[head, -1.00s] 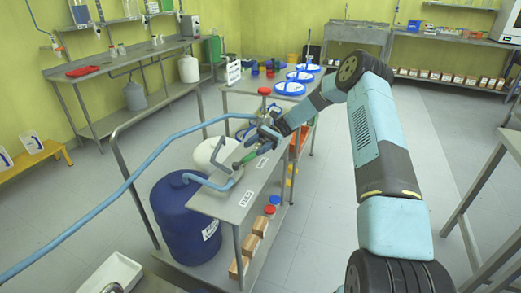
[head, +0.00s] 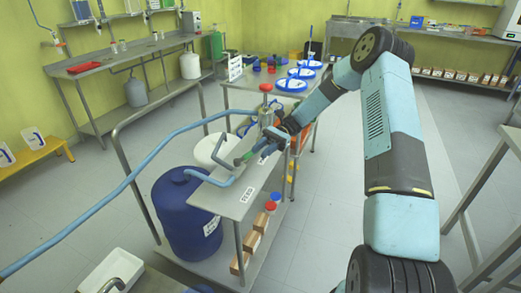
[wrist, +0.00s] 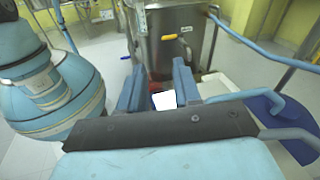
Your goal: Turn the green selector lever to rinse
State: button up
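The green selector lever (head: 243,159) shows in the head view on the steel bench top, beside a blue pipe. It slants down to the left, and its right end is hidden by my gripper. My gripper (head: 268,142) is just above and right of it; whether they touch I cannot tell. In the wrist view my gripper (wrist: 159,90) is open, its two fingers apart, with a white label (wrist: 164,100) visible beyond the gap. The lever cannot be made out there. A FEED label (head: 247,195) lies on the bench in front; another label (head: 265,158) is partly covered.
A blue drum (head: 186,222) and a white container (head: 207,151) stand left of the bench. A blue pipe (head: 150,160) crosses at left. A steel vessel (wrist: 174,35) with a yellow handle (wrist: 178,40) rises ahead in the wrist view.

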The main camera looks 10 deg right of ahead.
aim_at(247, 156)
jog(key=d+f+m+t+h, duration=0.1)
jog(key=f, duration=0.2)
jog(key=s+d+f+t+h, duration=0.1)
jog(key=f+t+h, duration=0.1)
jog(key=f, duration=0.1)
jog(key=s+d+f+m+t+h, duration=0.1)
jog(key=d+f, duration=0.1)
jog(key=f, duration=0.2)
jog(key=shift+m+t+h, duration=0.3)
jog(key=shift+t, duration=0.1)
grip_shut()
jog(key=w+d+f+t+h, duration=0.5)
jog(key=d+t, duration=0.4)
jog(key=t, duration=0.2)
jog(key=s+a+r+t+y, duration=0.2)
jog(key=a+r+t+y, duration=0.35)
jog(key=r, duration=0.65)
jog(key=x, duration=1.4)
jog(key=shift+w+r, duration=0.1)
jog(key=shift+w, duration=0.15)
